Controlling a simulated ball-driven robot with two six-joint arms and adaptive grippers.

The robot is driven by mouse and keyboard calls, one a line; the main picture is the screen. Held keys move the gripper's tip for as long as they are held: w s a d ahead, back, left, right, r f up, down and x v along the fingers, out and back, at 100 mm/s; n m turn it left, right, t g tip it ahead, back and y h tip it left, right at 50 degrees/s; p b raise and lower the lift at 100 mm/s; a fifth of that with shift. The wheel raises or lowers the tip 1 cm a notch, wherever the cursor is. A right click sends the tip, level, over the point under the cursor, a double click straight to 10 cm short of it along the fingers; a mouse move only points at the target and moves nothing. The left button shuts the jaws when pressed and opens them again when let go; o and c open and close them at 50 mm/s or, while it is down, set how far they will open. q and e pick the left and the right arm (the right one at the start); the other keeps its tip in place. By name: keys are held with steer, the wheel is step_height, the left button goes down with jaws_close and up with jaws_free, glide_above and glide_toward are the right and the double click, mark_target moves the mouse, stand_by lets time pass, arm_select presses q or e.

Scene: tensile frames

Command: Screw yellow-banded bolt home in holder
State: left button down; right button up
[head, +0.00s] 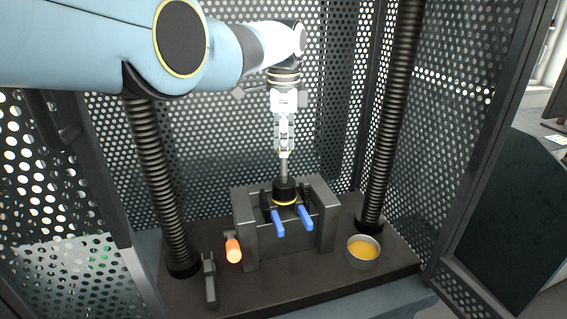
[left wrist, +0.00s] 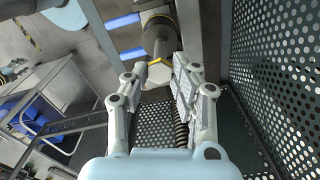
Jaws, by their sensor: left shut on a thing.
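The yellow-banded bolt (head: 283,170) stands upright, a grey shaft with its lower end at the black round socket (head: 284,187) of the holder (head: 246,232). How deep it sits is hidden. The socket carries a yellow ring. My left gripper (head: 284,146) points straight down from above and is shut on the bolt's upper end. In the left wrist view, the bolt's head (left wrist: 159,74) and thin yellow band (left wrist: 154,61) show between the fingertips of my left gripper (left wrist: 158,80). My right gripper is not in view.
Two blue handles (head: 305,217) stick out of the holder's front. A bowl of yellow contents (head: 362,252) stands right; an orange-ended part (head: 233,250) and a dark lever (head: 210,280) are left. Ribbed columns (head: 160,190) and perforated panels (head: 455,110) enclose the work area.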

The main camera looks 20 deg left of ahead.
arm_select(q)
steer(key=m, duration=0.5)
steer(key=shift+m, duration=0.3)
steer(key=m, duration=0.5)
steer(key=shift+f+m, duration=0.15)
steer(key=shift+m, duration=0.25)
steer(key=c, duration=1.4)
jaws_free()
steer(key=shift+m, duration=0.3)
steer(key=o, duration=0.4)
step_height(320, 180, up, 12)
